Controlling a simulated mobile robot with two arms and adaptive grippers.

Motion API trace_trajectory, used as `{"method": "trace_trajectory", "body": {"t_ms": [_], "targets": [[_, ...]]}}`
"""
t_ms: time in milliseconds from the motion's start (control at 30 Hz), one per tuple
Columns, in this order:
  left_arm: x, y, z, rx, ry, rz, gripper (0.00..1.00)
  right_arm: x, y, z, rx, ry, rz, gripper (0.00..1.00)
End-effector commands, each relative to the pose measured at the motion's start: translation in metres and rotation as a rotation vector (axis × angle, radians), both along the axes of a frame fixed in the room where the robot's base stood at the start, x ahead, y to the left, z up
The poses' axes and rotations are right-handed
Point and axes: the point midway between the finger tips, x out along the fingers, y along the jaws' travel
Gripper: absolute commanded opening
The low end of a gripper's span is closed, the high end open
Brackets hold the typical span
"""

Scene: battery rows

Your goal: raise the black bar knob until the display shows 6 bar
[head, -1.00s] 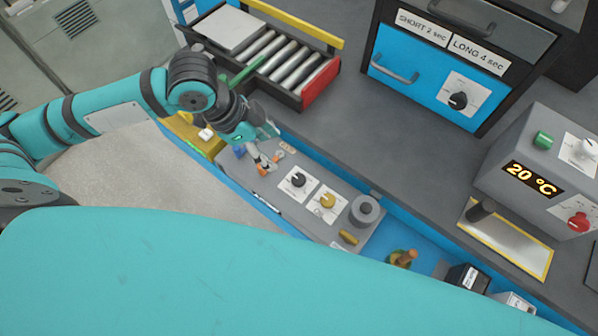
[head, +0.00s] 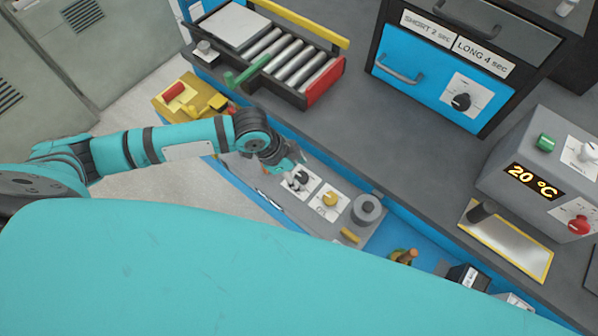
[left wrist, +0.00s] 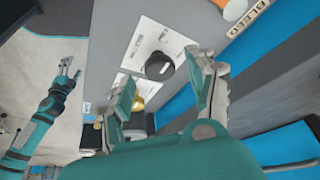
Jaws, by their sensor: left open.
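The black knob (head: 302,178) sits on a white dial card on the grey panel (head: 276,190), partly hidden by my left gripper in the head view. My left gripper (head: 296,169) is low over this card. In the left wrist view, the black knob (left wrist: 159,67) shows between the open fingers of my left gripper (left wrist: 164,78), slightly beyond the tips; I cannot tell whether they touch it. My right gripper (left wrist: 69,68) is small at the left of that view, away from the panel, its fingers apart. The lit display (head: 534,181) reads 20 °C; no bar reading shows.
A yellow knob (head: 330,199) is close beside the black one, with a grey round part (head: 366,209) further right. An orange part (left wrist: 235,9) and a BLEED label (left wrist: 248,17) lie on the other side. A roller tray (head: 290,70) stands behind.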

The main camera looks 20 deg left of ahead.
Motion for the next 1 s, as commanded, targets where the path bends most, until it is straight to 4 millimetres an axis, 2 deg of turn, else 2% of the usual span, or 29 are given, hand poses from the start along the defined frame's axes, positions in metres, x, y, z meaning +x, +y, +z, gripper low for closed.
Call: {"method": "trace_trajectory", "body": {"t_ms": [200, 467, 900, 1000], "targets": [[0.002, -0.006, -0.014, 0.000, 0.000, -0.001, 0.58, 0.000, 0.000, 0.001, 0.000, 0.000, 0.000, 0.71], [0.002, -0.006, -0.015, 0.000, 0.000, -0.001, 0.58, 0.000, 0.001, 0.001, 0.001, -0.001, 0.000, 0.71], [0.002, -0.006, -0.015, 0.000, 0.000, 0.000, 0.04, 0.000, 0.001, 0.001, 0.002, -0.001, -0.002, 0.71], [0.002, -0.006, -0.015, 0.000, 0.000, -0.002, 0.04, 0.000, 0.001, 0.001, 0.001, -0.001, -0.002, 0.71]]}}
